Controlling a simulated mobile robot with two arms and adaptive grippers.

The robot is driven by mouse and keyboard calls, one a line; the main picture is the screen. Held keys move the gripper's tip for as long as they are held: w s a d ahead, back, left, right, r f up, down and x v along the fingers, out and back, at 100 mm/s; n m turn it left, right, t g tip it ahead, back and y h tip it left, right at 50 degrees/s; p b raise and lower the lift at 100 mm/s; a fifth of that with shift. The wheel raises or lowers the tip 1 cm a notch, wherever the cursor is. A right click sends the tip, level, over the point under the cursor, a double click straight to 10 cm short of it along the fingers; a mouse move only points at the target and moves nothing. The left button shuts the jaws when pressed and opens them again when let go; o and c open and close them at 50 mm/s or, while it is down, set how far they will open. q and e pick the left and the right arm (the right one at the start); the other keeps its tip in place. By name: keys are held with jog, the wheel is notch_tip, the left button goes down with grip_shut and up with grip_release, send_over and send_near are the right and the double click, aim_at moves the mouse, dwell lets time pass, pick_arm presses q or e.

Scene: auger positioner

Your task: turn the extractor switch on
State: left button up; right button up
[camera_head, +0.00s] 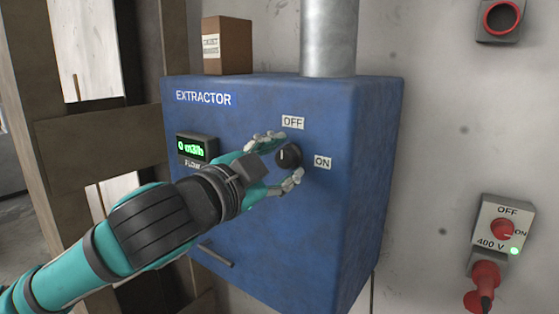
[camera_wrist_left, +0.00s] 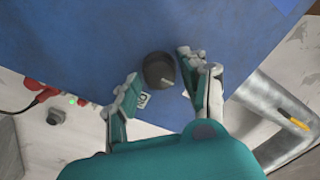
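The extractor is a blue box (camera_head: 290,235) on the wall, labelled EXTRACTOR. Its switch is a round black knob (camera_head: 289,157) on the front face, with a light pointer mark directed up, toward the OFF label (camera_head: 293,122). The ON label (camera_head: 322,162) is right of the knob. My left gripper (camera_head: 292,155) is open at the knob, one finger above it and one below. In the left wrist view the knob (camera_wrist_left: 155,70) stands between the open fingers, with a gap on the left and the right finger close to it. My right gripper is not in view.
A green display (camera_head: 197,149) reads 0 m3/h. A cardboard box (camera_head: 228,46) and a metal pipe (camera_head: 329,38) are on top of the blue box. At right are a 400 V switch panel (camera_head: 489,245) with a red plug (camera_head: 485,280), and a red-ringed fixture (camera_head: 501,18).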

pick_arm(q)
grip_shut()
jog(key=shift+m, duration=0.4)
jog(key=m+p, duration=0.2)
jog(key=m, duration=0.1)
jog(key=shift+m, duration=0.3)
jog(key=m+p, duration=0.1)
jog(key=m, duration=0.3)
jog(key=shift+m+p, duration=0.4)
jog(key=m+p, duration=0.2)
jog(key=m, duration=0.3)
jog(key=shift+m+h, duration=0.3)
jog(key=shift+h, duration=0.1)
jog(key=shift+f+m+p, duration=0.2)
jog(key=shift+m+p, duration=0.7)
jog(key=shift+m, duration=0.9)
